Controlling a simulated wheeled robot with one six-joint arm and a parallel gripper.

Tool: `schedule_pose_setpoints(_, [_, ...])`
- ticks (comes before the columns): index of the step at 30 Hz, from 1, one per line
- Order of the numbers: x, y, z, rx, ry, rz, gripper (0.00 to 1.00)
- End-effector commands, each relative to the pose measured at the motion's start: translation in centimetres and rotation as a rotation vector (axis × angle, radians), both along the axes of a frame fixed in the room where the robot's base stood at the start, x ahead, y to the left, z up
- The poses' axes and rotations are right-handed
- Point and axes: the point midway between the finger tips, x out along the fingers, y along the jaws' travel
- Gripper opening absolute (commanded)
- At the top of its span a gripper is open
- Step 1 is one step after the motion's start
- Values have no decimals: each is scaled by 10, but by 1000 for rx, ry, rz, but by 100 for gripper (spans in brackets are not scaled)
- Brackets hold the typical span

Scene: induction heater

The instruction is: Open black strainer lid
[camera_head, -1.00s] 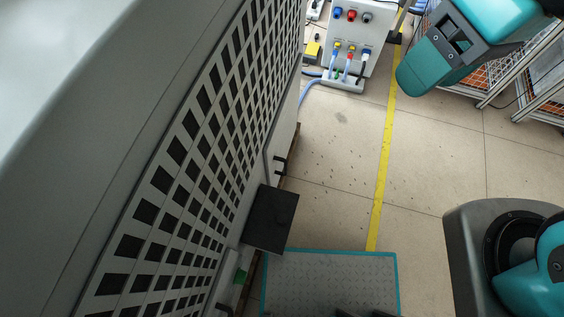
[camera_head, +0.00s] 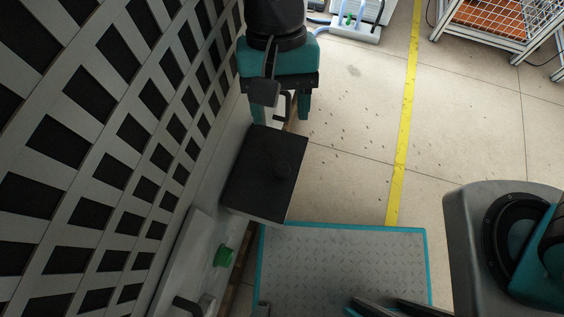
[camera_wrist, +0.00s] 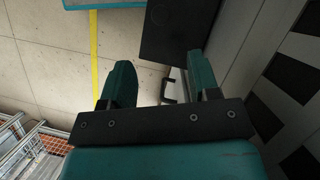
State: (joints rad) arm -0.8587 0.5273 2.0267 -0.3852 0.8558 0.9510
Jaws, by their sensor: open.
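The black strainer lid (camera_head: 266,174) is a dark square plate on the side of the grey perforated cabinet, and it looks shut. In the wrist view the lid (camera_wrist: 178,32) is at the top, past the fingertips of my gripper (camera_wrist: 157,70). A black handle (camera_wrist: 168,88) on the cabinet shows between the fingers, farther off. I cannot tell whether a finger touches the lid.
The perforated cabinet wall (camera_head: 110,120) fills the left, close to the arm. A green knob (camera_head: 223,256) is below the lid. A teal-edged metal plate (camera_head: 340,260) lies on the floor. Open floor (camera_head: 350,130) is to the right, with a yellow line (camera_head: 406,110).

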Motion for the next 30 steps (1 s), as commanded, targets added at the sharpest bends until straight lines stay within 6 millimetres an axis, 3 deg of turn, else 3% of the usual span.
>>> schedule_pose_setpoints(5, [-6,0,-18,-7,2,-2,56])
schedule_pose_setpoints(18, [-38,-6,-97,-6,2,-1,56])
schedule_pose_setpoints(24, [-45,-7,-112,-4,0,-2,56])
schedule_pose_setpoints(30, [-46,-7,-113,-4,0,-2,56])
